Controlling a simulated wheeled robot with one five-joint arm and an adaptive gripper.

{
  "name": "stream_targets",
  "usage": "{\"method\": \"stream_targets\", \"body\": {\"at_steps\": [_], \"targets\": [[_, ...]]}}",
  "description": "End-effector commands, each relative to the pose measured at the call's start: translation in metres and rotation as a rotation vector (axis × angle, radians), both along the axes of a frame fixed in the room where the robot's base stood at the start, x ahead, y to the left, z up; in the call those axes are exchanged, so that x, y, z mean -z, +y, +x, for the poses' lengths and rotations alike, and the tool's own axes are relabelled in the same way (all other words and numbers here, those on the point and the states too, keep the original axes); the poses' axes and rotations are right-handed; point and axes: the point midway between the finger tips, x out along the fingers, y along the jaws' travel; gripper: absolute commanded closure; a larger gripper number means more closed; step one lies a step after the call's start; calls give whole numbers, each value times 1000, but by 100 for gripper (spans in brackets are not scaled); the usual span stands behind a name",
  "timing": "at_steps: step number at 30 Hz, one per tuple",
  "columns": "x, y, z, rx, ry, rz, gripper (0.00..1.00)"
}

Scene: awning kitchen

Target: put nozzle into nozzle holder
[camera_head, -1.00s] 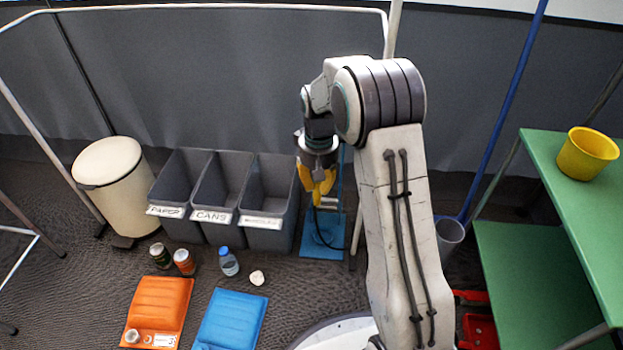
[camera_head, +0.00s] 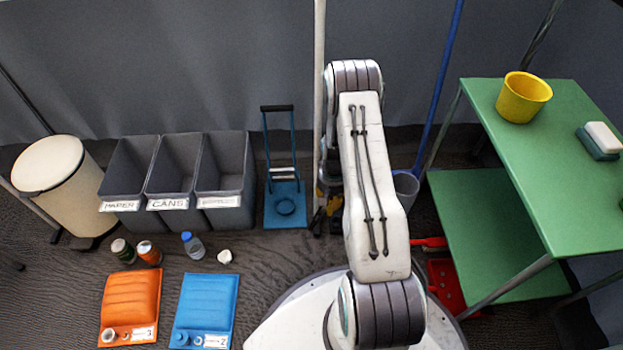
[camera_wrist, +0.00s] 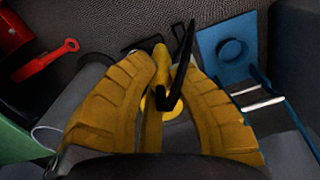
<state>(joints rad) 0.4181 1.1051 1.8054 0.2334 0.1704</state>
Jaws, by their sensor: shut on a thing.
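My gripper (camera_wrist: 172,78) has yellow fingers closed on a slender black thing (camera_wrist: 183,62), which I take to be the nozzle. It slants up past the fingertips in the wrist view. In the head view my arm hides most of the gripper and the nozzle does not show clearly. A blue stand (camera_head: 272,218) with a tall handle and a raised ring on its base stands left of my arm. Its base (camera_wrist: 210,45) shows right of the fingers in the wrist view. It may be the nozzle holder, but I cannot tell for certain.
Grey sorting bins (camera_head: 178,215) and a cream pedal bin (camera_head: 62,195) stand to the left. A white pole (camera_head: 319,70) rises beside my arm, and a grey bucket (camera_head: 407,187) stands right of it. A green table (camera_head: 540,185) fills the right. Orange (camera_head: 133,295) and blue (camera_head: 207,295) pads lie in front.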

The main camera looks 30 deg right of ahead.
Motion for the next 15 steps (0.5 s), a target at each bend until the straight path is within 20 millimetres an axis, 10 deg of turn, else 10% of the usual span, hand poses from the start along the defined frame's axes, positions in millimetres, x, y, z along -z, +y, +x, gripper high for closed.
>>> {"method": "stream_targets", "body": {"at_steps": [6,15], "targets": [[65,-31,-3,286,1,0,100],[94,-55,25,623,-2,-2,100]]}}
